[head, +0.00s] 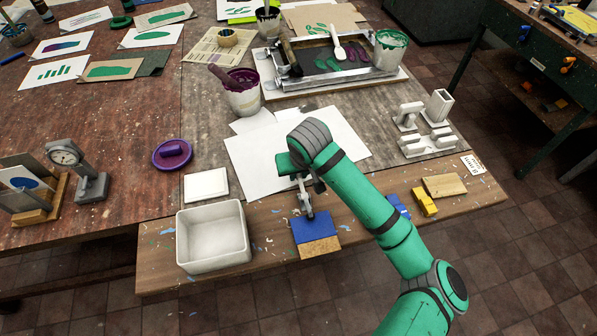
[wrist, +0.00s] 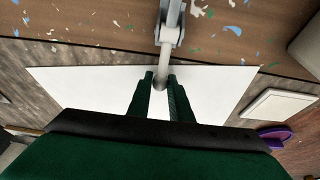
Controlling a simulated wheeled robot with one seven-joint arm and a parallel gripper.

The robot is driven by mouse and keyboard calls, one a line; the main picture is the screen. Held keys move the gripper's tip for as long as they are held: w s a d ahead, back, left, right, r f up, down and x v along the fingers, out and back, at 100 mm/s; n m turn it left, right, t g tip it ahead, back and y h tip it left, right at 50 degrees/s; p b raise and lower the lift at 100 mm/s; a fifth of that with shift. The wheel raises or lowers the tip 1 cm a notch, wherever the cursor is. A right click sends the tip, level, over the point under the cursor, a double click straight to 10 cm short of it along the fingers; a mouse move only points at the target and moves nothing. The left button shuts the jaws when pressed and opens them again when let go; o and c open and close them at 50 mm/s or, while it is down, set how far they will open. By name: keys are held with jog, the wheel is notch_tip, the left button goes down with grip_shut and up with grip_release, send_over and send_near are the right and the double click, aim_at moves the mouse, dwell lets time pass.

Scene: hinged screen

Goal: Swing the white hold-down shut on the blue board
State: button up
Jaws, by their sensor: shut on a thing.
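The blue board (head: 313,229) lies at the front edge of the table, with a bare wood strip along its near side. The white hold-down (head: 305,196) stands at its far edge, partly hidden by my arm. In the wrist view its pale bar (wrist: 170,38) runs down from the top edge to between my fingers. My gripper (wrist: 160,80) is shut on the end of this bar, over white paper. In the head view my gripper (head: 301,178) is just beyond the board, mostly covered by my wrist. The board is not visible in the wrist view.
A white open bin (head: 213,237) stands left of the board. A yellow block (head: 424,201) and a wood block (head: 444,186) lie to the right. White paper (head: 255,150) lies under my wrist. A purple lid (head: 172,154) and white fixtures (head: 428,145) stand farther off.

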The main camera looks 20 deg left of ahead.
jog(key=shift+s+f, duration=0.1)
jog(key=shift+f, duration=0.55)
